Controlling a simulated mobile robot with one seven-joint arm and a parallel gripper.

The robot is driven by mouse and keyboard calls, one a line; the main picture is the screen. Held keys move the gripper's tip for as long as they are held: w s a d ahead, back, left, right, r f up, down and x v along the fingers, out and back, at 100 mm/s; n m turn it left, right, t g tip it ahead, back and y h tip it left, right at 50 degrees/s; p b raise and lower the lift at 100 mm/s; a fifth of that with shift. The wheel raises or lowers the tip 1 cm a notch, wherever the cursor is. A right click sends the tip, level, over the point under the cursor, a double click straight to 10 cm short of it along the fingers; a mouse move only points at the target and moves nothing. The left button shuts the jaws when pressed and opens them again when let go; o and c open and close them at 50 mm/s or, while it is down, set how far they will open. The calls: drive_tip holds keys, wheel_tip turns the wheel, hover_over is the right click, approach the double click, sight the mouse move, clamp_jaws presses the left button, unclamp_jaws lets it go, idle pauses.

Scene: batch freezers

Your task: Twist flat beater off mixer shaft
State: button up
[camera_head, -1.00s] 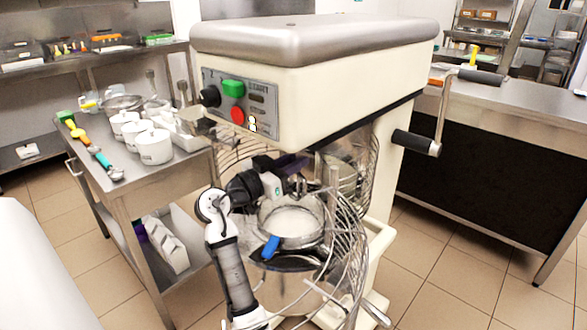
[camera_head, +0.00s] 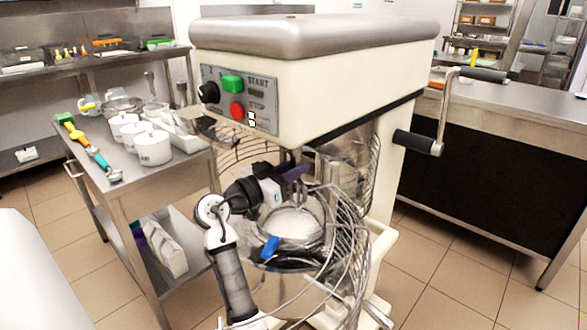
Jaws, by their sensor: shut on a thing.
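The mixer (camera_head: 330,75) is a cream machine with a grey top and a wire guard (camera_head: 352,240) around its bowl (camera_head: 322,228). The mixer shaft (camera_head: 295,158) comes down from under the head. My gripper (camera_head: 294,173), with dark purple fingers, is shut at the foot of the shaft, just above the bowl. It is shut on the upper end of the flat beater, which is largely hidden by the fingers, my wrist and the bowl. White contents (camera_head: 292,222) show inside the bowl. My arm reaches in from the lower left.
A control panel (camera_head: 240,97) with green and red buttons is above my wrist. A steel cart (camera_head: 165,185) with white pots stands left; a steel counter (camera_head: 500,125) stands right. A crank handle (camera_head: 420,142) sticks out right of the mixer. Guard wires closely surround my wrist.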

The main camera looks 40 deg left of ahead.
drive_tip(key=shift+f+b, duration=0.6)
drive_tip(key=shift+f, duration=0.1)
